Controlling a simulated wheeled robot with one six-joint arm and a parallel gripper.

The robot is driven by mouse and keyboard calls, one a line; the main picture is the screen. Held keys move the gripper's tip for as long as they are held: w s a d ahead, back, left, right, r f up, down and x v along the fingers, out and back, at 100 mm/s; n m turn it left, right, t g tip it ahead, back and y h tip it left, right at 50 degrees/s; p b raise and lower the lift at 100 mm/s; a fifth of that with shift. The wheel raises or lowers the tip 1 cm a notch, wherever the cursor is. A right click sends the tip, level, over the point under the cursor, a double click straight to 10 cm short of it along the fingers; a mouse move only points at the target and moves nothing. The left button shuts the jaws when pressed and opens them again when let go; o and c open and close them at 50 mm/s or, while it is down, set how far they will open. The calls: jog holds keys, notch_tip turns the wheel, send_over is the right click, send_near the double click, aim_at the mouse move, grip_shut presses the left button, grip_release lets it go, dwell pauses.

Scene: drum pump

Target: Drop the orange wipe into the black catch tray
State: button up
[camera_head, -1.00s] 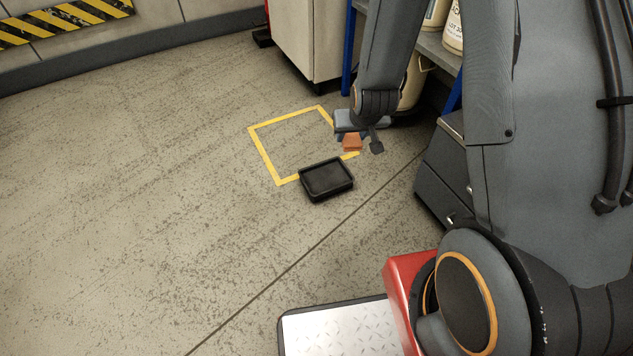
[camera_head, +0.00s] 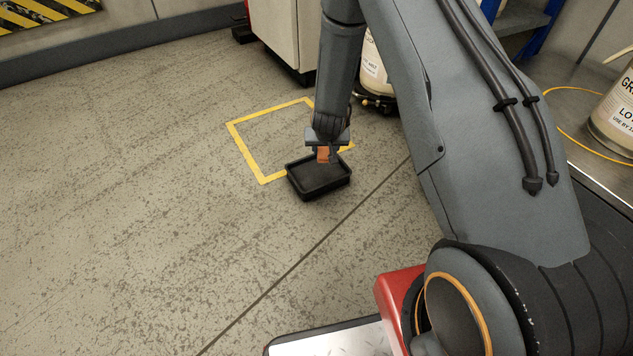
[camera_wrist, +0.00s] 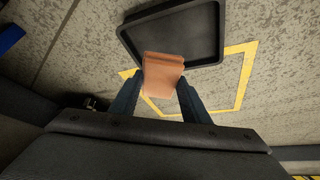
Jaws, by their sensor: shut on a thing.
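The orange wipe (camera_head: 323,154) is held between the fingers of my gripper (camera_head: 327,152), which is shut on it. In the head view the wipe appears over the far side of the black catch tray (camera_head: 318,190). The tray lies on the floor at the near corner of a yellow floor outline and looks empty. In the wrist view the wipe (camera_wrist: 162,74) sits between the two fingertips of my gripper (camera_wrist: 158,88) and overlaps the edge of the tray (camera_wrist: 205,62). The height of the wipe above the tray is hard to tell.
A yellow square outline (camera_head: 246,155) marks the floor behind the tray. A pale cabinet (camera_head: 284,35) and a labelled drum (camera_head: 373,75) stand behind the arm. Another pail (camera_head: 613,115) stands on a metal surface at the right. The floor to the left is clear.

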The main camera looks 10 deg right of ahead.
aim_at(324, 158)
jog(key=x, duration=0.1)
jog(key=b+x, duration=0.1)
jog(key=x, duration=0.1)
jog(key=shift+w+a+f+b, duration=0.1)
jog(key=shift+a+f+b, duration=0.2)
jog(key=shift+f, duration=0.15)
notch_tip(324, 158, down, 6)
jog(key=b, duration=0.6)
jog(key=shift+r, duration=0.1)
jog(key=o, duration=1)
jog(key=shift+r, duration=0.15)
jog(key=shift+p+v, duration=2.4)
jog(key=shift+v, duration=1.4)
